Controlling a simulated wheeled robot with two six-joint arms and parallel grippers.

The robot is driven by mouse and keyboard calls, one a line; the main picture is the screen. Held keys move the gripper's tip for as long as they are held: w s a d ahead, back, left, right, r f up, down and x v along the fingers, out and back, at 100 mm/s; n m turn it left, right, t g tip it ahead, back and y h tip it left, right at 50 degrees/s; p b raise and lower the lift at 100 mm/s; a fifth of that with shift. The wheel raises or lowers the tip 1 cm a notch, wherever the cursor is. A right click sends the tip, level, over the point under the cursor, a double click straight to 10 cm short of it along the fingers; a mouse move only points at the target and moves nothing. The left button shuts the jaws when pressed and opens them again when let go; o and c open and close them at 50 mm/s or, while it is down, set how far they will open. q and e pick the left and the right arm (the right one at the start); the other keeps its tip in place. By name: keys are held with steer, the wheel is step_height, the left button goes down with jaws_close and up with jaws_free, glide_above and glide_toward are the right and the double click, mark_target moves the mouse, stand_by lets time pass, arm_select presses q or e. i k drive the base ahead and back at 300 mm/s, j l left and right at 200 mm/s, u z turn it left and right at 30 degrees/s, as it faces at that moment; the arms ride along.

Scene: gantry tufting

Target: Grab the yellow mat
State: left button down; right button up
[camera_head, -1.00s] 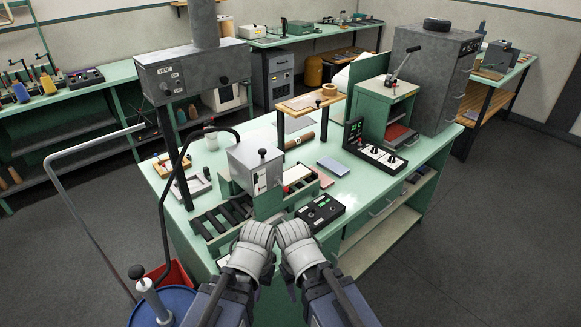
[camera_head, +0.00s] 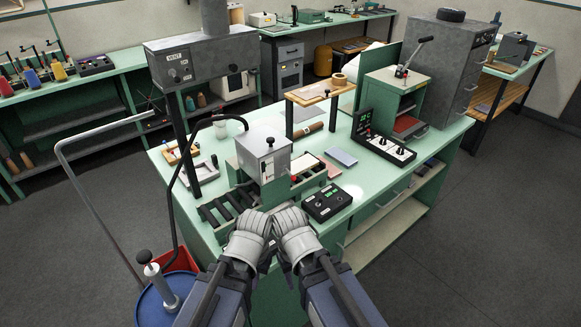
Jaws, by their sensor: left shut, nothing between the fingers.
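I cannot make out a yellow mat in this view. My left gripper (camera_head: 262,222) is shut and empty at the front edge of the green workbench (camera_head: 353,217). My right gripper (camera_head: 289,222) is close beside it, and its fingers are too unclear to tell open from shut. On the bench, a blue-grey pad (camera_head: 341,157) and a pinkish sheet (camera_head: 322,166) lie behind a black control box (camera_head: 327,202). The bench top directly behind both grippers is partly hidden by them.
A grey-fronted machine (camera_head: 263,158) and a black roller rack (camera_head: 226,206) stand behind the grippers. A raised wooden shelf (camera_head: 308,96) and a green cabinet (camera_head: 393,98) are farther back. A blue drum (camera_head: 165,303) and bent metal rail (camera_head: 75,190) are at left. The right floor is clear.

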mark_target(299, 166)
steer(key=l+u, duration=0.1)
steer(key=u, duration=0.3)
steer(key=l+u, duration=0.15)
steer(key=u, duration=0.25)
steer(key=l+u, duration=0.15)
steer(key=u, duration=0.2)
steer(key=l+u, duration=0.2)
steer(key=l, duration=0.2)
steer(key=k+l+u, duration=0.2)
steer(key=l, duration=0.25)
steer(key=l+u, duration=0.25)
steer(key=l, duration=0.15)
steer(key=k+l+u, duration=0.2)
steer(key=l, duration=0.15)
steer(key=k+l+u, duration=0.2)
steer(key=l, duration=0.2)
steer(key=k+l, duration=0.2)
steer(key=l, duration=0.2)
steer(key=k+l, duration=0.15)
steer(key=l, duration=0.25)
steer(key=k+l, duration=0.2)
steer(key=l, duration=0.25)
steer(key=k+l, duration=0.2)
steer(key=l, duration=0.2)
steer(key=i+l, duration=0.1)
steer(key=i, duration=0.35)
steer(key=j+u, duration=0.05)
